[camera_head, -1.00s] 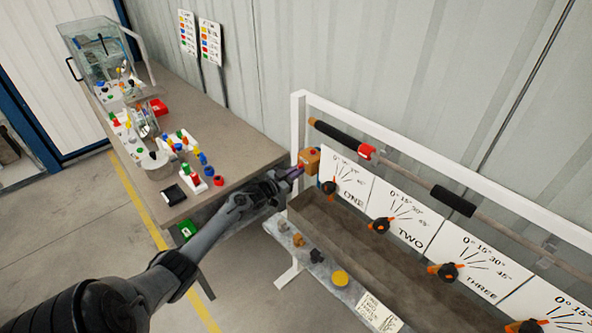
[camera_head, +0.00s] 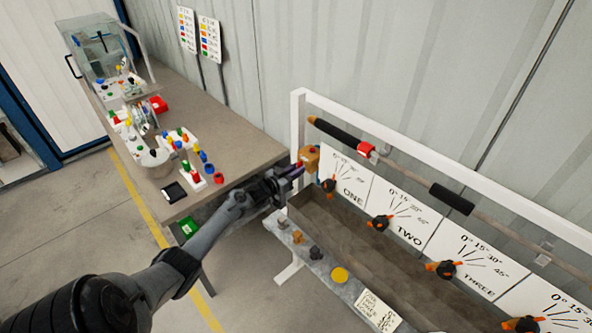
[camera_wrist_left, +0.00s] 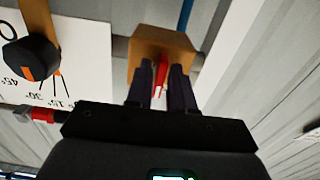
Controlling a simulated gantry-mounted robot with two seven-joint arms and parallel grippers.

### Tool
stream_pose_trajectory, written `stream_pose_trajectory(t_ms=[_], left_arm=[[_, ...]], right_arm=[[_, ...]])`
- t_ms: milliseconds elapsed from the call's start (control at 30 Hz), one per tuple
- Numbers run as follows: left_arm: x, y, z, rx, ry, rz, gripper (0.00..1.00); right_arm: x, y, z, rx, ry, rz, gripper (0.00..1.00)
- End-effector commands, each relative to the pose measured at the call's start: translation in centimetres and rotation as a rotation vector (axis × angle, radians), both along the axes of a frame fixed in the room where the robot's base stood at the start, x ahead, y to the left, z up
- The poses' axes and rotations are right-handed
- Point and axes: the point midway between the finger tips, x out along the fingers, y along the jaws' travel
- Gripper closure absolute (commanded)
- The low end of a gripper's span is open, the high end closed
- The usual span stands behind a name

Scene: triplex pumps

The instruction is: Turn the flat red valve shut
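A tan block (camera_head: 311,158) with a red part on top is at the left end of the white frame. In the left wrist view the tan block (camera_wrist_left: 160,45) is straight ahead, with a thin red flat handle (camera_wrist_left: 161,73) in front of it. My left gripper (camera_head: 299,171) is at the block. Its dark fingers (camera_wrist_left: 161,80) stand on either side of the red handle with a narrow gap between them. I cannot tell if they press on it. My right gripper is not in view.
A pipe with a red fitting (camera_head: 366,150) and black sleeves runs along the frame. Orange-black knobs (camera_head: 379,223) sit on dial boards above a trough (camera_head: 345,236). A cluttered table (camera_head: 236,150) stands at left.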

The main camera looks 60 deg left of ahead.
Motion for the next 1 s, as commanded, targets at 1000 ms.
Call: stream_pose_trajectory(t_ms=[1000], left_arm=[[-7.4,-1.3,0.2,0.004,-0.002,-0.001,0.64]], right_arm=[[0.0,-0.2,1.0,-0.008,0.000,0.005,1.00]])
